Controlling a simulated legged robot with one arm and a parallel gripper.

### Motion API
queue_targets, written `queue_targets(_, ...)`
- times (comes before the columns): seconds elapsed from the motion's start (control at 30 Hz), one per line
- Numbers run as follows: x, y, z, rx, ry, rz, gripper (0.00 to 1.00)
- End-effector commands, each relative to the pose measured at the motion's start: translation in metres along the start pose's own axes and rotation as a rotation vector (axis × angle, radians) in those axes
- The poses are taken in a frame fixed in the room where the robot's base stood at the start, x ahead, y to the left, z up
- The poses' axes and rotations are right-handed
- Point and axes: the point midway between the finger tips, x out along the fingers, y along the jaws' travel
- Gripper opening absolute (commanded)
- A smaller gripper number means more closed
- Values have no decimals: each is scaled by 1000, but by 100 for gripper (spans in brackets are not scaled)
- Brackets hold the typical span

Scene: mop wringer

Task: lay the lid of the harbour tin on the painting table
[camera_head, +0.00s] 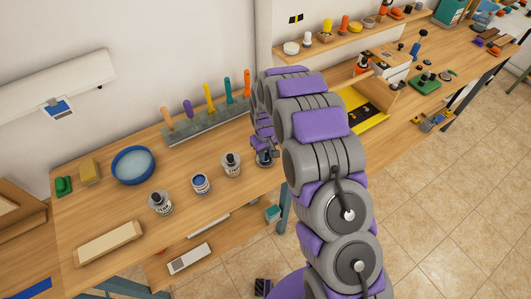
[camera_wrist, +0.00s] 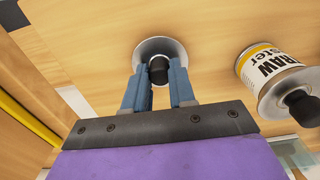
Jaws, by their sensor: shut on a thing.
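My gripper (camera_wrist: 159,66) is shut on the black knob of a round silver lid (camera_wrist: 146,47) in the wrist view. The lid is over the bare wood of the painting table (camera_wrist: 95,30); I cannot tell whether it touches the wood. In the head view my gripper (camera_head: 266,149) is low at the table's right part, and the lid's grey rim (camera_head: 265,162) shows under it. A tin with blue inside (camera_head: 200,184) and no knob on top stands to the left, apparently open. Its label is too small to read.
A knobbed tin marked RAW (camera_wrist: 268,75) stands close to the right of the lid in the wrist view. Another knobbed tin (camera_head: 160,203) stands farther left. A blue bowl (camera_head: 133,166) and a rack of coloured handles (camera_head: 207,125) are behind. A yellow-floored tray (camera_head: 362,116) is at right.

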Motion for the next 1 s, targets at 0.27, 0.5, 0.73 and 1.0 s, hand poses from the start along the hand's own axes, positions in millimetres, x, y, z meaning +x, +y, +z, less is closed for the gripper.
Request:
queue_targets(0.27, 0, 1, 1, 0, 0, -1, 47)
queue_targets(0.5, 0, 1, 1, 0, 0, -1, 50)
queue_targets(0.73, -9, 1, 0, 0, 1, 0, 50)
queue_targets(1.0, -53, 1, 0, 0, 5, 1, 50)
